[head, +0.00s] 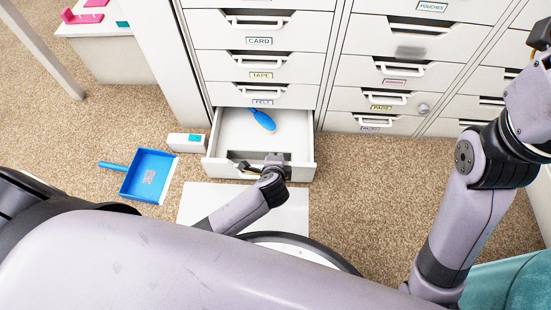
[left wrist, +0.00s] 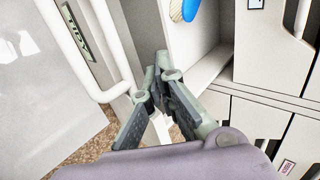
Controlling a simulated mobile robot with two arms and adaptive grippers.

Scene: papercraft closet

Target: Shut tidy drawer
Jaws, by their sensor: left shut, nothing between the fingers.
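The tidy drawer (head: 239,128) is pulled out at the bottom of the middle cabinet column. A blue brush (head: 263,120) lies inside it, and part of it shows at the top of the left wrist view (left wrist: 186,9). The drawer's TIDY label (left wrist: 76,36) and white handle (left wrist: 112,92) show in the left wrist view. My left gripper (left wrist: 160,72) is shut and empty, at the drawer's front panel beside the handle. Contact with the panel cannot be told. My right gripper (head: 541,38) is at the upper right edge, far from the drawer, its fingers unclear.
A blue dustpan (head: 149,176) and a small white box (head: 186,142) are on the carpet left of the drawer. A white sheet (head: 290,205) lies in front of it. Closed drawers, including FELT (head: 262,91), are above. Carpet to the right is clear.

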